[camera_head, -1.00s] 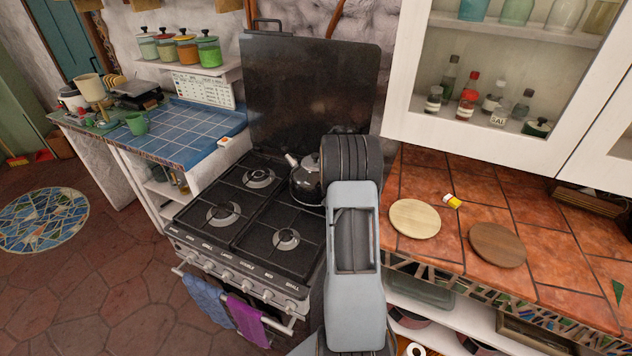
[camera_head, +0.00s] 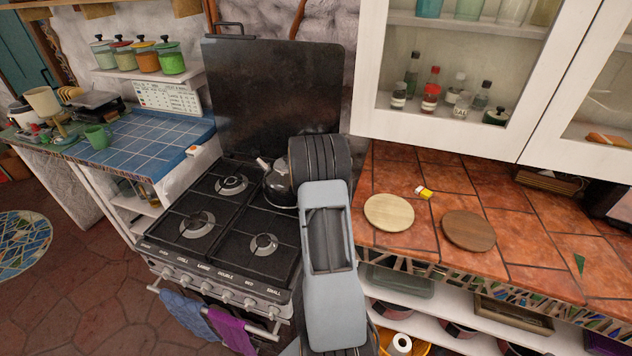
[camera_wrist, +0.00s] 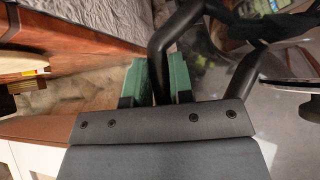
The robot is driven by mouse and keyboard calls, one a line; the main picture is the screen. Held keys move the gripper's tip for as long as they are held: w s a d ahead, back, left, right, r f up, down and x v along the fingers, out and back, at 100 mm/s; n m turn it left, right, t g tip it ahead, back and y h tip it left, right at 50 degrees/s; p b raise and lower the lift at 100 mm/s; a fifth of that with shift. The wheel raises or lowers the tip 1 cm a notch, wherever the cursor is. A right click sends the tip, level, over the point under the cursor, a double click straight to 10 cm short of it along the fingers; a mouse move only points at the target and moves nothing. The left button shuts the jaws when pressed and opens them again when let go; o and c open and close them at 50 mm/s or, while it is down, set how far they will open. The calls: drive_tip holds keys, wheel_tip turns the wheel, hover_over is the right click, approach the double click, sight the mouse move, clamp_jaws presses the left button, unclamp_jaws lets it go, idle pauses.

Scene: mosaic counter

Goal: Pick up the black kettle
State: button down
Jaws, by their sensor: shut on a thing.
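The black kettle (camera_head: 278,185) is at the back right of the stove (camera_head: 207,240), its spout toward the left. My arm hides its right side and handle in the head view. In the wrist view the dark curved handle (camera_wrist: 163,43) passes between the green pads of my gripper (camera_wrist: 160,75). My gripper is shut on this handle. The fingertips are hidden in the head view. I cannot tell whether the kettle's base touches the burner grate.
A raised black stove lid (camera_head: 270,95) stands behind the kettle. A white wall cabinet (camera_head: 450,125) hangs at the right. The tiled counter (camera_head: 540,240) holds a pale round board (camera_head: 389,212) and a brown one (camera_head: 468,230). Blue tiles (camera_head: 150,150) lie left of the stove.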

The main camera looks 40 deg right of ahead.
drive_tip(key=shift+w+r, duration=0.15)
drive_tip(key=shift+r, duration=0.35)
wheel_tip(320, 180, up, 2)
drive_tip(key=shift+r, duration=0.1)
drive_tip(key=w+a+r+b, duration=0.2)
drive_tip(key=a+r+b, duration=0.2)
drive_tip(key=a+r, duration=0.6)
drive_tip(key=shift+w+a, duration=0.15)
drive_tip(key=shift+a, duration=1.75)
